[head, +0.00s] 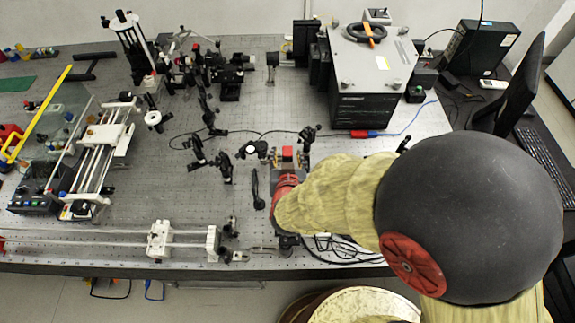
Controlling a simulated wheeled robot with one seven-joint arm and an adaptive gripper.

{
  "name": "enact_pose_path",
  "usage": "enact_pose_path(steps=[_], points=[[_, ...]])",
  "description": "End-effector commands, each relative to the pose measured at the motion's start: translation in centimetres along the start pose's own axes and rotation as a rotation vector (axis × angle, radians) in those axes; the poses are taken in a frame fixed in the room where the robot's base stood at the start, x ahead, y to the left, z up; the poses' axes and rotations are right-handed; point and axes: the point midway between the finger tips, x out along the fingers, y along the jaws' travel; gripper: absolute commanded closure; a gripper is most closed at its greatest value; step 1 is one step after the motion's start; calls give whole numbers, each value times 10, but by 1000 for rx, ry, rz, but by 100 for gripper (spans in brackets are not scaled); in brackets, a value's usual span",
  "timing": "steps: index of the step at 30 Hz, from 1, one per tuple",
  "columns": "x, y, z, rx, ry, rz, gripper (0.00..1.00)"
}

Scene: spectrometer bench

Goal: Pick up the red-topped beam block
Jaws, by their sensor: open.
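My gripper (287,158) reaches away from the camera over the optical bench (330,205), with its fingers open. A small red-orange patch (287,151) shows at the fingers; it may be the top of the beam block, but it is too small to be sure. I cannot tell whether the fingers touch it. My arm and wrist hide the bench just to the right and below.
Several dark optic mounts (222,165) stand close to the left. A round-topped mount (252,148) is just left of the gripper, and another dark mount (307,135) is just beyond. A large dark box (365,108) and a red connector (361,134) stand farther back right.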

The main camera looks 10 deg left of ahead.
Motion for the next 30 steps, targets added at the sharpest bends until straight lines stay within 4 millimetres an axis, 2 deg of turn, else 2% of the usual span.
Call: enact_pose_path(steps=[11, 21, 30], points=[[32, 1, 2, -6, 9, 9, 56], [75, 2, 0, -6, 8, 8, 56], [78, 2, -1, -6, 9, 6, 56]])
